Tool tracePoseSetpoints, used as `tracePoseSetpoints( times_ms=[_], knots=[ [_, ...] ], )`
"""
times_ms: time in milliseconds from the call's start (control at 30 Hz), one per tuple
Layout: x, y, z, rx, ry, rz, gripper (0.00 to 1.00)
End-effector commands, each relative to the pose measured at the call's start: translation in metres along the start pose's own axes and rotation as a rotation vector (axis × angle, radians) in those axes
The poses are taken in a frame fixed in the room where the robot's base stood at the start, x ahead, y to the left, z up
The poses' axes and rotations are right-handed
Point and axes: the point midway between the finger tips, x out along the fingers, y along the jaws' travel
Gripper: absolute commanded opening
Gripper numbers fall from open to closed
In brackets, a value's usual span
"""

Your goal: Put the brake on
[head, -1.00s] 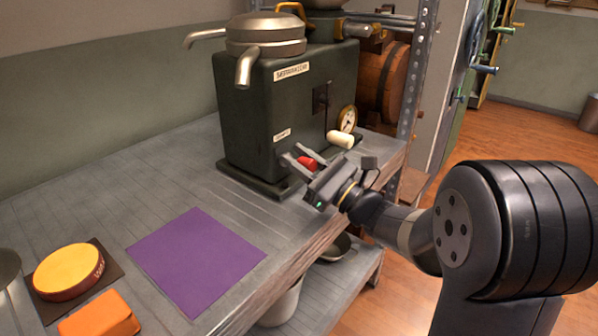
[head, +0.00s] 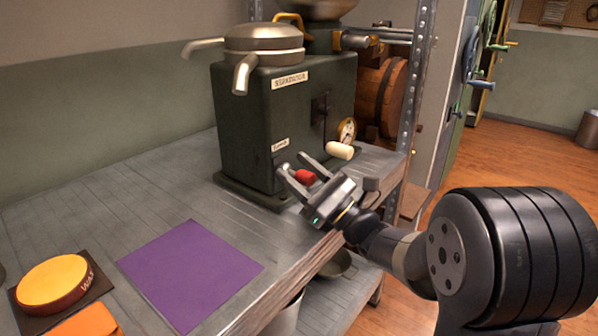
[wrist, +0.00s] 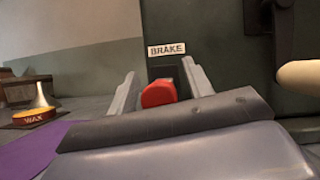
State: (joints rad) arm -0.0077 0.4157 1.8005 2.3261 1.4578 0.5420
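The separator (head: 265,125) is a dark green box-shaped machine on the grey workbench. Its brake is a red knob (head: 305,176) low on the front face, under a label (wrist: 166,49) reading BRAKE in the wrist view. The red knob also shows there (wrist: 158,93), on a dark upright plate. My gripper (head: 297,167) is open at the machine's front, with one finger on each side of the red knob. In the wrist view gaps show between the knob and both fingers (wrist: 160,88). The lower part of the knob is hidden by the gripper body.
A cream crank handle (head: 340,150) sticks out right of the knob, close to my gripper. Metal spouts (head: 243,74) project at the top left. A purple mat (head: 190,275) and a wax tin (head: 52,284) lie at the left. A shelf post (head: 420,80) stands at the right.

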Motion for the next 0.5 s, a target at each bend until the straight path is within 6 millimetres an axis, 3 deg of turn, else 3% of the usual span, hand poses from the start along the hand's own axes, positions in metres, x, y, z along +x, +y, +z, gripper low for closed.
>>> tracePoseSetpoints(
  times_ms=[267,500],
  knots=[
    [-0.003,-0.001,0.000,0.001,0.002,-0.001,0.48],
    [-0.033,-0.004,0.014,-0.002,0.002,-0.006,0.48]
  ],
)
